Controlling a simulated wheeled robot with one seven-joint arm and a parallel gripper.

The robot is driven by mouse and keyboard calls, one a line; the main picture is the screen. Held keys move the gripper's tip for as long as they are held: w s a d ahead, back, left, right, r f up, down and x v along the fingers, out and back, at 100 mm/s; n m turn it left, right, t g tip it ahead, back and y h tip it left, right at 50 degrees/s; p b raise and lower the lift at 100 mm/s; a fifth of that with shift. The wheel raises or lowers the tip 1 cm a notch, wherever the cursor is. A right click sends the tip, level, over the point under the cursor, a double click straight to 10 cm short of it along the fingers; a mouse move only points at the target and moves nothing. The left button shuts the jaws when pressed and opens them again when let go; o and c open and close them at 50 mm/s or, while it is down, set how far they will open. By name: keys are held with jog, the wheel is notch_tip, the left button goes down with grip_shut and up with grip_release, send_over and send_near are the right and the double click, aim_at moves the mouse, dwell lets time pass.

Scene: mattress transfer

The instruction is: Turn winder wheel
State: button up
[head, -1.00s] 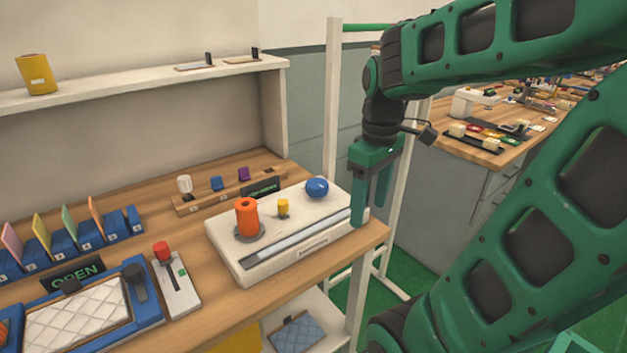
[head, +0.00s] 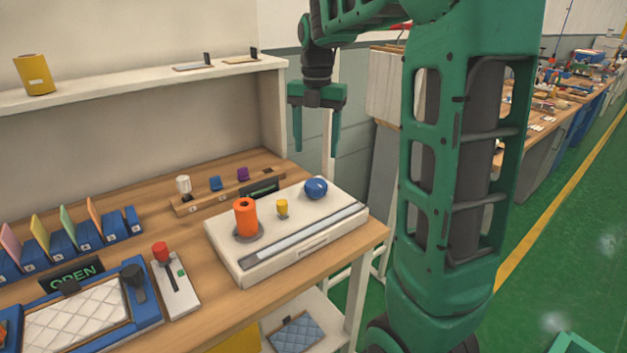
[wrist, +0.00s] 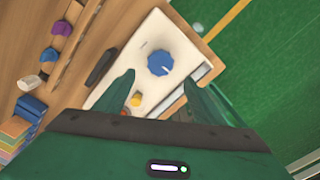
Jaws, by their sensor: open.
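The winder is a white box (head: 290,255) on the right end of the wooden bench. A blue round knob (head: 316,188), likely the winder wheel, sits at its far right corner. The knob shows in the wrist view (wrist: 160,63) with a light mark on its top. An orange spool (head: 245,218) and a small yellow peg (head: 282,208) stand on the same box. My gripper (head: 317,152) is open and empty, pointing down, raised above and behind the box. In the wrist view its fingers (wrist: 157,88) spread below the knob, apart from it.
A wooden rack (head: 230,192) with white, blue and purple pieces lies behind the box. A red-handled lever (head: 174,280) and a blue frame with a quilted pad (head: 75,318) are to the left. A shelf (head: 150,83) runs above. Green floor is right.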

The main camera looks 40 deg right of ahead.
aim_at(316, 183)
notch_tip(316, 183, down, 11)
jog(key=shift+r, duration=0.2)
dwell(0.3)
jog(key=c, duration=1.1)
